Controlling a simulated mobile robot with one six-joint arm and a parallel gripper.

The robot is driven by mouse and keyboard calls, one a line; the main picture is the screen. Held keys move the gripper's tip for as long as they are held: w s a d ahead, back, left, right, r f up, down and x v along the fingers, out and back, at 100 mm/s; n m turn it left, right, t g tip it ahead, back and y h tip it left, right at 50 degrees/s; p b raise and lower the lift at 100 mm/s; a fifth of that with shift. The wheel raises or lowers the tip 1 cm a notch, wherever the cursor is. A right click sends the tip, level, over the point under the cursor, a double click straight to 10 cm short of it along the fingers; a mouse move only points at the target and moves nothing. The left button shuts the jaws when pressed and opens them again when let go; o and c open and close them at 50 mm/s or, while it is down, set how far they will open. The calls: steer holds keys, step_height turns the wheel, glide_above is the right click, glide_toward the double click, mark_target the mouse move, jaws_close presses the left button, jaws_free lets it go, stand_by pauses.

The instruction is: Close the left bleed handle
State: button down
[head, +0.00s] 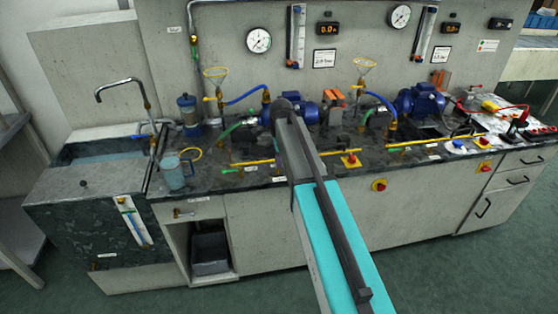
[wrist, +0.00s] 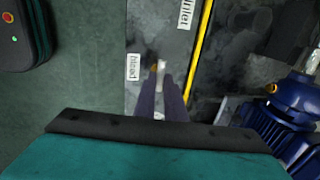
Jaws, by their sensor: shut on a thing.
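In the wrist view, the dark fingers of my gripper (wrist: 163,82) are shut on the bleed handle (wrist: 161,66), a small pale piece beside a bit of brass. Its lower part is hidden between the fingers. A white "bleed" label (wrist: 133,67) lies just left of it. Whether the valve is open or closed I cannot tell. In the head view, my arm reaches over the bench to the left pump and hides my fingertips and the handle.
A yellow pipe (wrist: 200,38) and an "inlet" label (wrist: 187,14) lie to the right in the wrist view, with a blue motor (wrist: 298,98) beyond. In the head view, a jug (head: 174,172) stands left of my arm and a red-and-yellow knob (head: 351,160) to its right.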

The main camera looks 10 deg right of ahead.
steer(key=c, duration=1.8)
jaws_free()
steer(key=shift+r, duration=0.1)
steer(key=shift+s+r+b, duration=0.35)
steer(key=shift+s+r, duration=0.1)
steer(key=shift+r, duration=1.8)
steer(key=shift+s+r+b, duration=0.4)
steer(key=shift+s+r, duration=0.05)
steer(key=shift+r, duration=1.75)
steer(key=shift+s+r+b, duration=0.35)
steer(key=shift+s+r, duration=0.1)
steer(key=shift+r, duration=1.8)
steer(key=s+f+n, duration=0.3)
steer(key=s+f, duration=0.1)
steer(key=f, duration=0.5)
steer(key=s+f+n, duration=0.4)
steer(key=f, duration=0.4)
steer(key=s+f+n+g, duration=0.2)
steer(key=s+f+n, duration=0.1)
steer(key=s+f, duration=0.9)
steer(key=s+f+n+g, duration=0.3)
steer(key=s+f+n, duration=0.1)
steer(key=s+f, duration=0.9)
steer(key=s+f+n+g, duration=0.2)
steer(key=s+f+n, duration=0.2)
steer(key=s+f, duration=0.9)
steer(key=shift+s+f+g, duration=0.1)
steer(key=shift+s+g, duration=0.3)
steer(key=shift+s, duration=2.35)
